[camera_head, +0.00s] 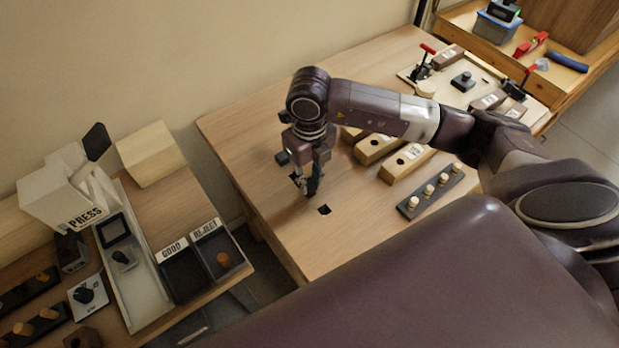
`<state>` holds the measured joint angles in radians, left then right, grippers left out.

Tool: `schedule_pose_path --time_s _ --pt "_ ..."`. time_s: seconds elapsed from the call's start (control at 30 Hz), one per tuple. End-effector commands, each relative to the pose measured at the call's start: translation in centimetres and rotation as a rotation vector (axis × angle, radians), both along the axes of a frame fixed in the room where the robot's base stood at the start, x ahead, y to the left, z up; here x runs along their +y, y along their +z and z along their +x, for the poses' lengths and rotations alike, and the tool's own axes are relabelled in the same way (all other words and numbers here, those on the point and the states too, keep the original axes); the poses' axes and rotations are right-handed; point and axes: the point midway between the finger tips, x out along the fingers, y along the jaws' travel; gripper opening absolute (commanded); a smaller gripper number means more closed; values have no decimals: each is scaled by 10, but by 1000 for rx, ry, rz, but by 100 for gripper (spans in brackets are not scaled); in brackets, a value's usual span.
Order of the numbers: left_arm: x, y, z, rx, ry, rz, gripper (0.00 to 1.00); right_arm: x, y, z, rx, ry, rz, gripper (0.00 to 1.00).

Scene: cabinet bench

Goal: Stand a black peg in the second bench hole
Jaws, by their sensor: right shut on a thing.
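My right gripper (309,186) points down over the wooden bench (262,130), close to its surface. It is shut on a dark thing, apparently the black peg, mostly hidden between the dark fingers. I cannot tell whether the peg's lower end touches the bench or enters a hole. My left gripper is not in view.
Wooden blocks with holes (407,162) and a dark rack of pale pegs (430,191) lie right of the gripper. Red-handled clamps stand behind. At left, a lower bench holds a white press (72,195) and good and reject bins (222,252).

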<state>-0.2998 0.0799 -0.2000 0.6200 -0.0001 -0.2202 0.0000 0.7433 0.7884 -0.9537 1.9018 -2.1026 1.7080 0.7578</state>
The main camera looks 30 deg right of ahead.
Motion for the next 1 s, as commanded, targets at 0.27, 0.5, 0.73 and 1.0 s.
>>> schedule_pose_path --time_s 0.27,0.5,0.73,1.0 --pt "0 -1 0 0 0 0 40 0 -1 0 -1 0 0 0" --pt "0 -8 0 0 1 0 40 0 -6 0 -1 0 0 0" --pt "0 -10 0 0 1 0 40 0 -8 0 -1 0 0 0" --pt "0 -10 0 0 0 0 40 0 -8 0 -1 0 0 0"
